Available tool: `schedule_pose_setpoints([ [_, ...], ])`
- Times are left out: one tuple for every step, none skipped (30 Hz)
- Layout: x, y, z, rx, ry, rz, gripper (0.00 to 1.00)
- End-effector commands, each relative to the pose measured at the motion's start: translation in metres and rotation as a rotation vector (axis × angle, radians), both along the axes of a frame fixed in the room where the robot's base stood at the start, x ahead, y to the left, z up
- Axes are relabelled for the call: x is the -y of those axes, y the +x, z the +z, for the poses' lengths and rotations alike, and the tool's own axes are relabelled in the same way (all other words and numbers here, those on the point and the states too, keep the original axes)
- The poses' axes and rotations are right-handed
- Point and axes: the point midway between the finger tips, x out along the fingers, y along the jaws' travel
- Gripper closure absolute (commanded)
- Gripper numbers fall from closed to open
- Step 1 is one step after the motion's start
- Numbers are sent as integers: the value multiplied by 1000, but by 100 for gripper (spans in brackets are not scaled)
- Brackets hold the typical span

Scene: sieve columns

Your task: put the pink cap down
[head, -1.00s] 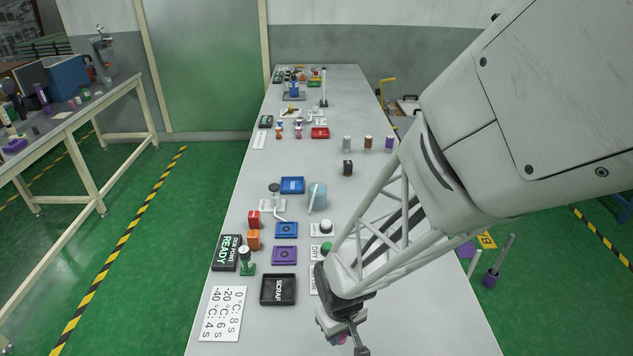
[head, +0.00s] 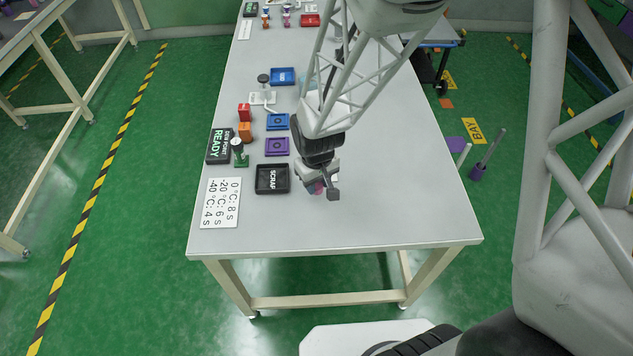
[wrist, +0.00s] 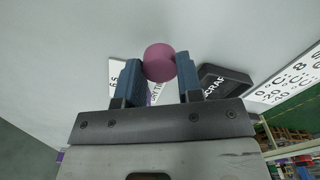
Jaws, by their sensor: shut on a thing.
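The pink cap (wrist: 160,62) is between the two blue fingertips of my gripper (wrist: 158,80) in the wrist view, and the fingers are shut on it. In the head view my gripper (head: 322,190) is over the near part of the grey table, just right of the black SCRAP tray. Only a small patch of the pink cap (head: 316,187) shows there, the rest hidden by the gripper. I cannot tell whether the cap touches the table.
The black SCRAP tray (head: 272,191) is left of my gripper. A white temperature card (head: 221,203), a READY box (head: 218,147), a purple tray (head: 277,147) and a blue tray (head: 277,122) lie further left and behind. The table's near and right areas are clear.

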Motion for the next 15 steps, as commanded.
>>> schedule_pose_setpoints([
  [0, 0, 0, 0, 0, 0, 81],
  [0, 0, 0, 0, 0, 0, 81],
  [0, 0, 0, 0, 0, 0, 81],
  [0, 0, 0, 0, 0, 0, 81],
  [0, 0, 0, 0, 0, 0, 81],
  [0, 0, 0, 0, 0, 0, 81],
  [0, 0, 0, 0, 0, 0, 81],
  [0, 0, -1, 0, 0, 0, 81],
  [0, 0, -2, -1, 0, 0, 81],
  [0, 0, -3, -1, 0, 0, 81],
  [0, 0, -5, -1, 0, 0, 81],
  [0, 0, -7, -1, 0, 0, 81],
  [0, 0, -10, -1, 0, 0, 81],
  [0, 0, -13, -2, -1, 0, 81],
  [0, -1, -17, -3, -1, 0, 81],
])
